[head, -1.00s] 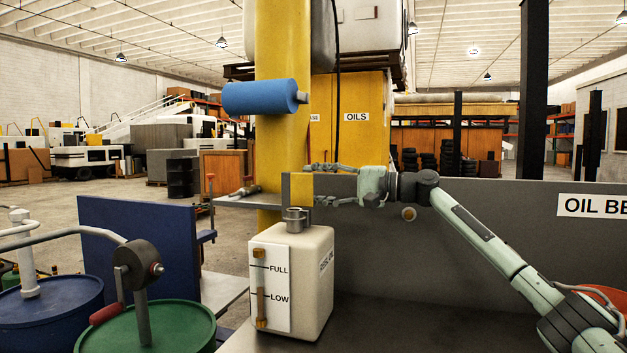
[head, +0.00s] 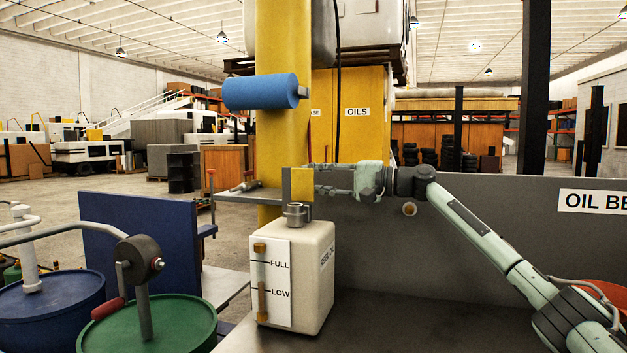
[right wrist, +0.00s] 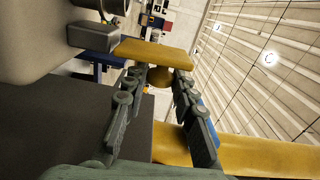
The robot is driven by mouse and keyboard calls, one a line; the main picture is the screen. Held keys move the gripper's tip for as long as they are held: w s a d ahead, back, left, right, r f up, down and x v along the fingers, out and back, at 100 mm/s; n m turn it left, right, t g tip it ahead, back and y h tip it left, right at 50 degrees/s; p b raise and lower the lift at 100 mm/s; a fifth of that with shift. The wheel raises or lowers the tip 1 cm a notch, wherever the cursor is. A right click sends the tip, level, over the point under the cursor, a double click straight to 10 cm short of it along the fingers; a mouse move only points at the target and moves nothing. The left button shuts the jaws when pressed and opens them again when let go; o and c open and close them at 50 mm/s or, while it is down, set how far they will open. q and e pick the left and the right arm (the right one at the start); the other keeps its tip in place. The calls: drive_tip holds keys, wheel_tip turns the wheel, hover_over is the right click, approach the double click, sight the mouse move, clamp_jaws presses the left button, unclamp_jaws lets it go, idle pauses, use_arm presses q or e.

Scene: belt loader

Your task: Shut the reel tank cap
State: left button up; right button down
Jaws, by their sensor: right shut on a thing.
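The reel tank (head: 312,270) is a white box with a FULL and LOW gauge on its front. Its round grey neck (head: 298,215) is uncovered on top. The cap (head: 302,184) is a yellow plate standing upright above the neck, beside a grey upright piece. In the right wrist view the cap (right wrist: 153,55) spans ahead of the fingertips, with a small round knob (right wrist: 160,77) on its near face. My right gripper (head: 318,180) comes in from the right and is shut on the cap, with its fingers around the knob. My left gripper is not in view.
A yellow post (head: 284,130) with a blue roll (head: 262,93) stands behind the tank. A grey panel (head: 480,235) runs behind the bench to the right. Blue and green drums (head: 150,330) stand at the left. The bench top right of the tank (head: 400,315) is clear.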

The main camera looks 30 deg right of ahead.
sight(309, 175)
drive_tip(key=shift+s+a+n+b, duration=0.15)
drive_tip(key=shift+a+n+b, duration=0.1)
drive_tip(key=shift+n+b, duration=0.35)
drive_tip(key=n, duration=0.1)
drive_tip(key=s+a+n+b, duration=0.1)
drive_tip(key=n, duration=0.1)
drive_tip(key=shift+r+n, duration=0.3)
drive_tip(key=shift+r, duration=0.05)
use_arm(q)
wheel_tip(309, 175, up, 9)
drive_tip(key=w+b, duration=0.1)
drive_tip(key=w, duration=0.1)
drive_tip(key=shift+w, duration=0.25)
use_arm(e)
drive_tip(key=shift+s+a+r+n, duration=0.1)
drive_tip(key=shift+s+a+n, duration=0.25)
drive_tip(key=shift+n, duration=0.65)
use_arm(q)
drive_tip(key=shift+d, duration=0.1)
use_arm(e)
drive_tip(key=c, duration=1.3)
unclamp_jaws()
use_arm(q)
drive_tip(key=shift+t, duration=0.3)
use_arm(e)
drive_tip(key=shift+o, duration=0.2)
drive_tip(key=v, duration=1.2)
drive_tip(key=shift+o, duration=0.2)
